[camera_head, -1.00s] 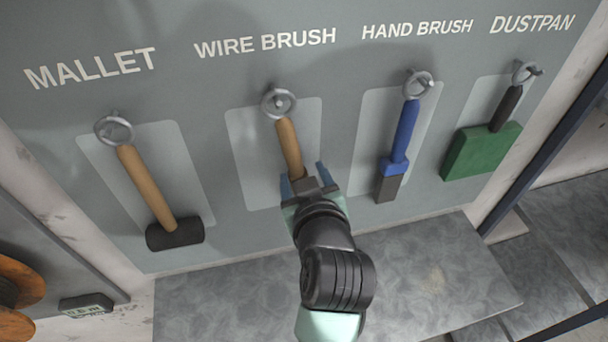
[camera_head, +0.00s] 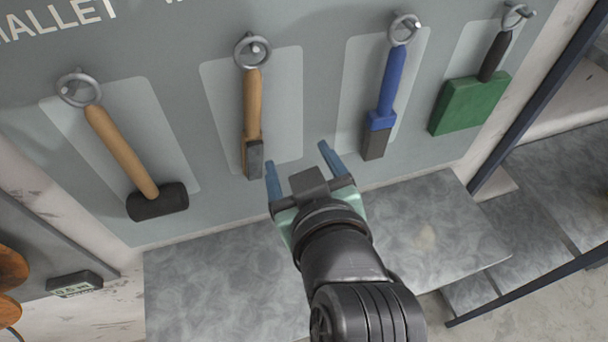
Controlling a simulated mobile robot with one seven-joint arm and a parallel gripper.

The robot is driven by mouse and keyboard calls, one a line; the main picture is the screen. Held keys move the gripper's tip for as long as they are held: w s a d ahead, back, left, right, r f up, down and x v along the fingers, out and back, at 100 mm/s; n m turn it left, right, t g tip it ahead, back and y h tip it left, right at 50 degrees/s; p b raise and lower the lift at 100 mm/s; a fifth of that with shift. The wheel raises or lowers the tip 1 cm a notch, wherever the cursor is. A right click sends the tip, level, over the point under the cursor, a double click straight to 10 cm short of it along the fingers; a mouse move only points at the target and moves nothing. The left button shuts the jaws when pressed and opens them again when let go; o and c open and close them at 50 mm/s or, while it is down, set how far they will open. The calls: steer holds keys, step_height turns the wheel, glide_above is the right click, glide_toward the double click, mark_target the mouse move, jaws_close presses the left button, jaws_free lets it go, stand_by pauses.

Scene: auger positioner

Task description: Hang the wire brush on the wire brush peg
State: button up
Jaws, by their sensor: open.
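The wire brush (camera_head: 253,110) has a wooden handle and a dark bristle block at its lower end. It hangs nearly upright against its pale panel. Its metal ring is around the wire brush peg (camera_head: 256,48). My gripper (camera_head: 298,163) is open and empty, below and to the right of the brush. Its two blue fingers are spread and apart from the brush.
The mallet (camera_head: 125,155) hangs at left. The blue hand brush (camera_head: 388,90) and green dustpan (camera_head: 470,100) hang at right. A grey marbled surface (camera_head: 210,290) lies below the board. A small display box (camera_head: 75,286) is at lower left.

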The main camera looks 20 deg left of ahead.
steer(key=p+v, duration=0.3)
steer(key=p, duration=0.3)
stand_by(0.3)
steer(key=w+d+r+m+t+h+b, duration=0.1)
steer(key=w+d+r+m+t+b, duration=0.15)
steer(key=r, duration=0.35)
steer(key=w+d+r+m+t+h+b, duration=0.1)
steer(key=w+r+t, duration=0.15)
steer(key=r, duration=0.35)
steer(key=w+d+r+m+t+h+b, duration=0.1)
steer(key=w+r+t, duration=0.1)
steer(key=r+t, duration=0.35)
steer(key=s+d+r+m+t+h+b, duration=0.1)
steer(key=s+r+m+t, duration=0.1)
steer(key=r, duration=0.6)
steer(key=s+d+r+m+t+h+b, duration=0.2)
steer(key=s+r+t, duration=0.1)
steer(key=r, duration=0.6)
steer(key=shift+s+d, duration=0.2)
steer(key=shift+s, duration=0.65)
